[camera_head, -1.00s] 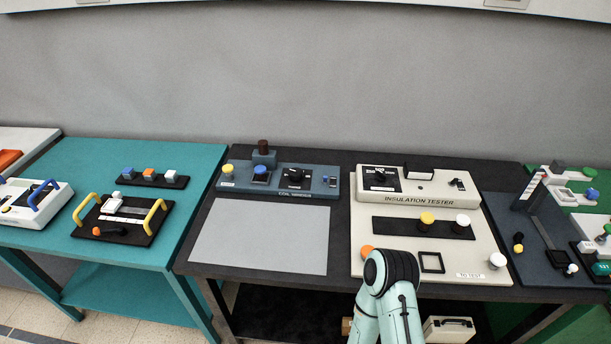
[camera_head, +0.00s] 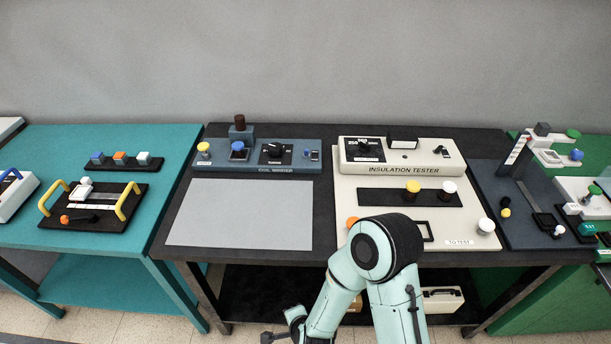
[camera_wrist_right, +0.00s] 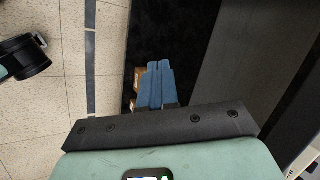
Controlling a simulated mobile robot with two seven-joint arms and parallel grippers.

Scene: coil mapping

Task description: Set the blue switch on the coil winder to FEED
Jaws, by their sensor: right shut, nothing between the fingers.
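The coil winder (camera_head: 262,169) is a blue-grey console at the back of the dark middle table in the head view. A small blue switch (camera_head: 314,154) sits at its right end; its position and lettering are too small to read. A round blue knob (camera_head: 238,147) is nearer its left end, beside a black dial (camera_head: 275,152). My right gripper (camera_wrist_right: 158,66) shows in the right wrist view with blue fingers together and nothing between them. It points down past the dark table and is apart from the winder.
A bare grey mat (camera_head: 240,213) lies in front of the winder. The cream insulation tester (camera_head: 402,182) stands to its right, partly behind my right arm. A teal table (camera_head: 168,190) is at left. A dark tabletop edge (camera_head: 215,256) lies between my arm and the winder.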

